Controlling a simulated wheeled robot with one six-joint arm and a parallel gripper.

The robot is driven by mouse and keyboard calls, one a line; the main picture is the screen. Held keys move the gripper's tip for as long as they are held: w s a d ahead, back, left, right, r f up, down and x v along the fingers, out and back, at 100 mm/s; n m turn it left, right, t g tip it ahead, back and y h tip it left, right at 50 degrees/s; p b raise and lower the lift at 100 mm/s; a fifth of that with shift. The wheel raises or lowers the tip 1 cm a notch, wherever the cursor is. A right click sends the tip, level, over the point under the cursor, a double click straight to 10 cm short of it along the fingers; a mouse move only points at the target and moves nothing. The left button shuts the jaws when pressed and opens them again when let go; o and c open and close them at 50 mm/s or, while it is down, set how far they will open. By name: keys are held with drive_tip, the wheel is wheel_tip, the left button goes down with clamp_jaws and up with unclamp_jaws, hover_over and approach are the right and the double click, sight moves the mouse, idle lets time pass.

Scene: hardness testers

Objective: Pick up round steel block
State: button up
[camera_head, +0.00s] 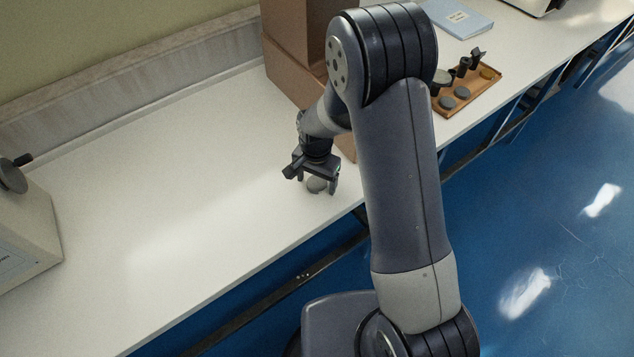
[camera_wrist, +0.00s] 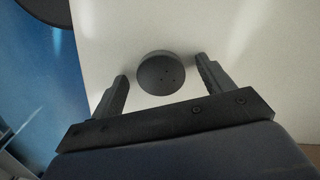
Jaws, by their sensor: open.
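The round steel block (camera_head: 317,185) is a small grey disc on the white bench top, under my gripper. In the wrist view the round steel block (camera_wrist: 161,73) shows a dark top with several small dents and lies between the two fingers, slightly ahead of their tips. My gripper (camera_head: 318,188) is open over it, and in the wrist view my gripper (camera_wrist: 161,72) has its fingers on either side with a gap to the block on each side. The head view does not show clearly how high the fingertips are above the bench.
A brown cabinet-like body (camera_head: 290,65) stands behind my arm. An orange-brown tray (camera_head: 468,103) with several discs and small parts sits further right, near a blue folder (camera_head: 462,18). A beige machine (camera_head: 25,235) stands at left. The white bench top (camera_head: 170,190) between is clear.

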drive_tip(key=shift+c, duration=0.4)
drive_tip(key=c, duration=1.3)
drive_tip(key=shift+r, duration=0.15)
